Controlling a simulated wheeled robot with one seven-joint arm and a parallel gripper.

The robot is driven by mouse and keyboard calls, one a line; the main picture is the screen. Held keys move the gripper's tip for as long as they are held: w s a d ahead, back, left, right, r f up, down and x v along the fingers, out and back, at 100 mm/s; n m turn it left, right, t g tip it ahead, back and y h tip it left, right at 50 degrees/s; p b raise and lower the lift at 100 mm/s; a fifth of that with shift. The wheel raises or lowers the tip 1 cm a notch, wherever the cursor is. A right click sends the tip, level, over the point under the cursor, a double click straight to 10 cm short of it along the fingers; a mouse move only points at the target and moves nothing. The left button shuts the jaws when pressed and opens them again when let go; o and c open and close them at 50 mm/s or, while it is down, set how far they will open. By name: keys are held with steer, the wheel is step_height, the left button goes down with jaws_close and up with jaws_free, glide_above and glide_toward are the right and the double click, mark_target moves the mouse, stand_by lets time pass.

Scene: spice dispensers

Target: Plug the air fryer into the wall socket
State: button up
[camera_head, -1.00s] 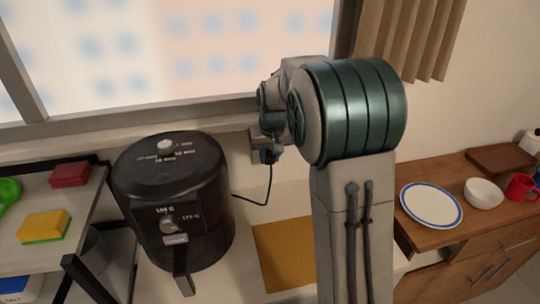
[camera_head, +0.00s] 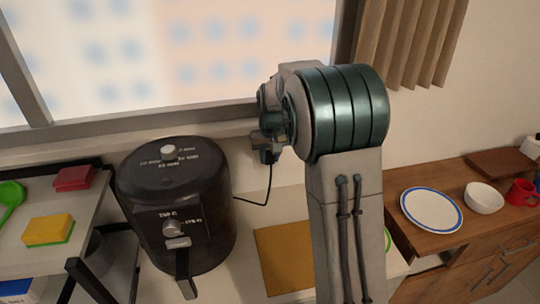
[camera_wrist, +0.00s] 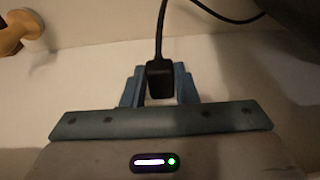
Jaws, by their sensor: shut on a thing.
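The black air fryer (camera_head: 176,215) stands on the counter below the window, with its handle facing me. Its black cord (camera_head: 268,188) runs from its right side up to my gripper (camera_head: 266,152) near the wall. In the wrist view, the black plug (camera_wrist: 160,78) sits between the two blue-grey fingers of my gripper (camera_wrist: 160,92), which are shut on it. The cord leaves the plug upward in that picture. I cannot make out the wall socket in either view; whether the plug touches one cannot be told.
A shelf with a yellow sponge (camera_head: 48,229), a red block (camera_head: 74,178) and a green spoon (camera_head: 10,196) is at left. An ochre board (camera_head: 284,256) lies right of the fryer. A plate (camera_head: 431,209), bowl (camera_head: 483,197) and red mug (camera_head: 521,192) stand on the right cabinet.

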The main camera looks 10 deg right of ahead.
steer(key=shift+w, duration=0.1)
steer(key=o, duration=1.1)
steer(key=shift+w, duration=0.1)
steer(key=shift+c, duration=0.2)
steer(key=shift+r, duration=0.1)
steer(key=b+v, duration=0.1)
steer(key=v, duration=1.2)
steer(key=s+f, duration=0.3)
steer(key=s, duration=0.6)
steer(key=s+f, duration=0.3)
steer(key=s, duration=0.7)
steer(key=s+f, duration=0.3)
steer(key=s, duration=0.7)
steer(key=shift+f+t, duration=0.3)
